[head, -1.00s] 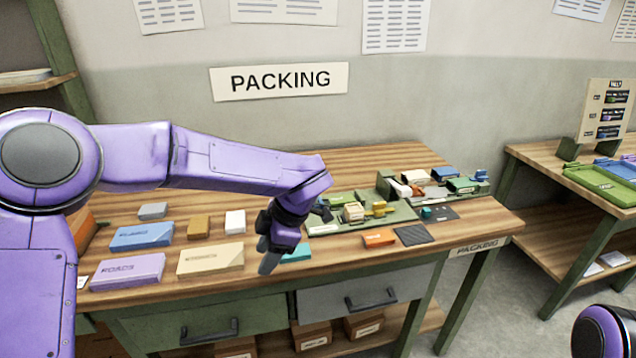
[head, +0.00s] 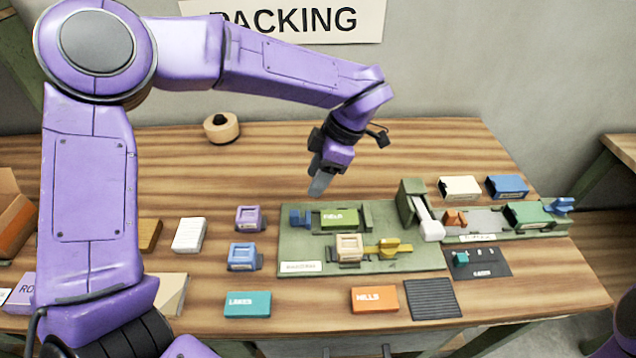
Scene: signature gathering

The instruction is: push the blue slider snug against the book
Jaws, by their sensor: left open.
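A green board (head: 413,262) holds a green book marked FIELD (head: 341,219), lying flat. A small blue slider (head: 300,216) stands at the book's left end, with what looks like a narrow gap between them. Another blue piece (head: 558,206) sits at the far right, beside a second green book (head: 524,214) on a separate green fixture. My left gripper (head: 318,186) is open and empty, pointing down just behind the left board, above and behind the blue slider. Its fingers overlap in this view. My right gripper is out of view.
A cream block (head: 349,247) and yellow slider (head: 388,249) sit on the board's front part. A green post with a white lever (head: 427,218) stands at its right. Purple (head: 249,218) and blue (head: 243,256) stamp-like blocks stand left. The table behind the board is mostly clear.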

